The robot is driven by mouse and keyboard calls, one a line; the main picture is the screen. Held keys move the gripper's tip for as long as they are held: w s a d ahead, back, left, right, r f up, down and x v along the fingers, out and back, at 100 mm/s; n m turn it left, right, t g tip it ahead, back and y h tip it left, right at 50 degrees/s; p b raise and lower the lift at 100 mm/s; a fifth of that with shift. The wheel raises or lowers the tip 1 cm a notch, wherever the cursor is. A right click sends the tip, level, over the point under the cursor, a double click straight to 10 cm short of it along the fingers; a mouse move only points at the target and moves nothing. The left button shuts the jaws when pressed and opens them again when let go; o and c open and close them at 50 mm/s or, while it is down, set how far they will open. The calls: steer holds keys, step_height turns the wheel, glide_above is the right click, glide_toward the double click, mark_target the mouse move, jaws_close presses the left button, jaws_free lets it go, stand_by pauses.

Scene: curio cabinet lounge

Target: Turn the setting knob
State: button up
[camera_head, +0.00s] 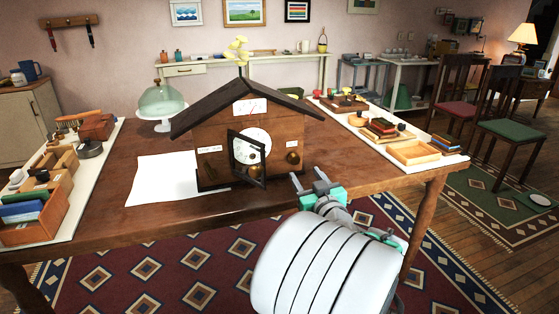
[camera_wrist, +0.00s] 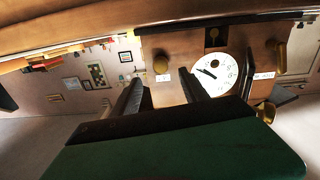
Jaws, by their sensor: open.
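A wooden house-shaped clock (camera_head: 222,134) with a dark gabled roof stands on the table. Its white dial (camera_head: 254,143) is partly behind a small glazed door (camera_head: 247,158) that stands open. A round brass knob (camera_head: 293,158) is on the clock front right of the dial, below a small label too small to read. My gripper (camera_head: 308,178) is open and empty, in front of and below this knob, apart from it.
A white sheet (camera_head: 165,180) lies left of the clock. A glass dome (camera_head: 161,101) stands behind it. Trays with boxes line the table's left (camera_head: 62,225) and right (camera_head: 452,158) sides. The open clock door sticks out left of my gripper. The table's front right is bare.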

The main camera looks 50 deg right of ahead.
mark_target(295, 162)
steer(key=x, duration=0.8)
steer(key=shift+w, duration=0.2)
jaws_close()
